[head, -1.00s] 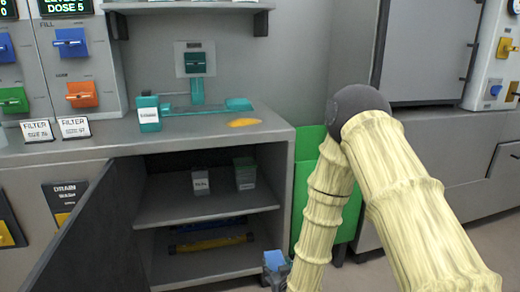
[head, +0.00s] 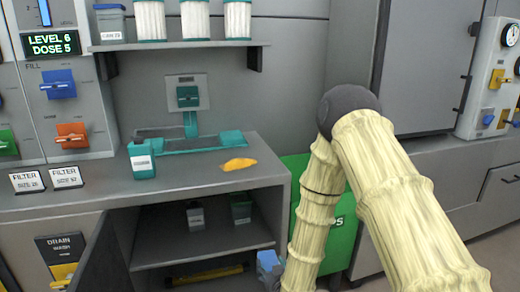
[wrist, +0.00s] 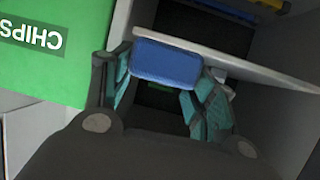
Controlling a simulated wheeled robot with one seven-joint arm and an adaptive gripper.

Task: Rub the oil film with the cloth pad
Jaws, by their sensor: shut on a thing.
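The oil film is a yellow-orange patch (head: 239,164) lying on the grey counter top (head: 215,177), near its front right edge. The cloth pad is a blue block (wrist: 167,63); it also shows at the lower edge of the head view (head: 268,260). My gripper (wrist: 162,88) is shut on the pad, with a teal-padded finger at each side. In the head view the pad is below counter height, in front of the cabinet's right side, apart from the film. My forearm hides part of the gripper there.
The cabinet door (head: 105,255) stands open at the left. Small containers stand on its inner shelf (head: 160,250). A green chips bin (head: 342,235) is right of the cabinet. A teal container (head: 141,157) and teal fixture (head: 190,140) stand on the counter, left of and behind the film.

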